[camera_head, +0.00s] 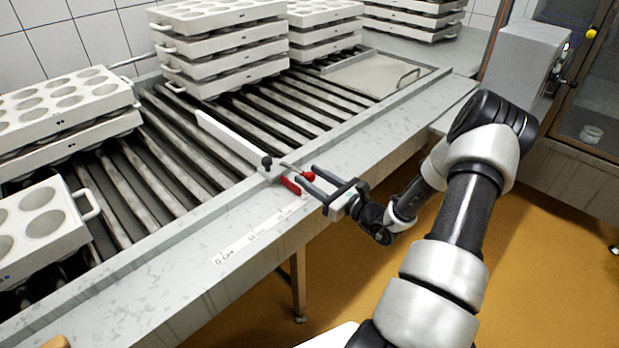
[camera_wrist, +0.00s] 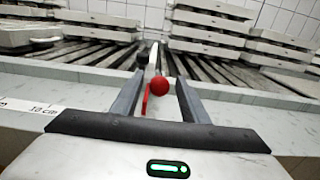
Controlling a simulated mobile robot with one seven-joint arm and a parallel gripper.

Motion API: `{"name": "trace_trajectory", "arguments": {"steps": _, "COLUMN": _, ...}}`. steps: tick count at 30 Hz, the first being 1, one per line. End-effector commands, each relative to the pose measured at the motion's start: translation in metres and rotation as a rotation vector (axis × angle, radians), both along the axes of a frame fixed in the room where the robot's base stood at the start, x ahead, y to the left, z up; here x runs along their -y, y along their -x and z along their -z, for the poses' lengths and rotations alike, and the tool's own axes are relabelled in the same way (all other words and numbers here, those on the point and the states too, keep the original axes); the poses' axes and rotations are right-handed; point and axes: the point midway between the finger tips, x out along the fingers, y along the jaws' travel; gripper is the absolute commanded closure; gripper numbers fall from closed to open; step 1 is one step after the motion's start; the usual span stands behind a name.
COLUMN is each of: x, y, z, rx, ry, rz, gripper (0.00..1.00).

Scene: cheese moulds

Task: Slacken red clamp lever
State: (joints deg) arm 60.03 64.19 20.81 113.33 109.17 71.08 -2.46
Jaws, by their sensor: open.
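The red clamp lever (camera_head: 309,176) has a round red knob at its end and sits at the bench's front rail, by the near end of a white bar. A red strip (camera_head: 291,186) lies just beside it on the rail. In the wrist view the red knob (camera_wrist: 163,87) shows between my fingers, beyond or level with their tips; I cannot tell exact depth. My gripper (camera_head: 306,176) is open, with its two dark fingers pointing at the knob from the right. It also shows in the wrist view (camera_wrist: 157,84). Whether a finger touches the knob is unclear.
The white bar (camera_head: 228,143) lies across the roller conveyor (camera_head: 170,130). A black knob (camera_head: 267,162) stands at its near end. Stacks of white moulds (camera_head: 225,45) stand behind, others at left (camera_head: 65,105). A scale label (camera_head: 262,232) runs along the rail.

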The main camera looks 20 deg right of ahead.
Motion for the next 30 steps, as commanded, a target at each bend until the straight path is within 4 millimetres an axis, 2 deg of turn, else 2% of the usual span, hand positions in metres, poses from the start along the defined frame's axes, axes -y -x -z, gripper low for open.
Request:
{"name": "trace_trajectory", "arguments": {"steps": 4, "x": -0.0037, "y": -0.0084, "z": 0.0001, "rx": 0.0, "ry": -0.001, "rz": -0.001, "gripper": 0.59}}
{"name": "trace_trajectory", "arguments": {"steps": 12, "x": -0.0039, "y": -0.0095, "z": -0.0001, "rx": 0.0, "ry": -0.001, "rz": 0.0, "gripper": 0.59}}
{"name": "trace_trajectory", "arguments": {"steps": 20, "x": -0.0038, "y": -0.0093, "z": -0.0002, "rx": 0.0, "ry": -0.001, "rz": -0.001, "gripper": 1.0}}
{"name": "trace_trajectory", "arguments": {"steps": 30, "x": -0.0041, "y": -0.0098, "z": -0.0063, "rx": -0.021, "ry": 0.007, "rz": -0.001, "gripper": 1.0}}
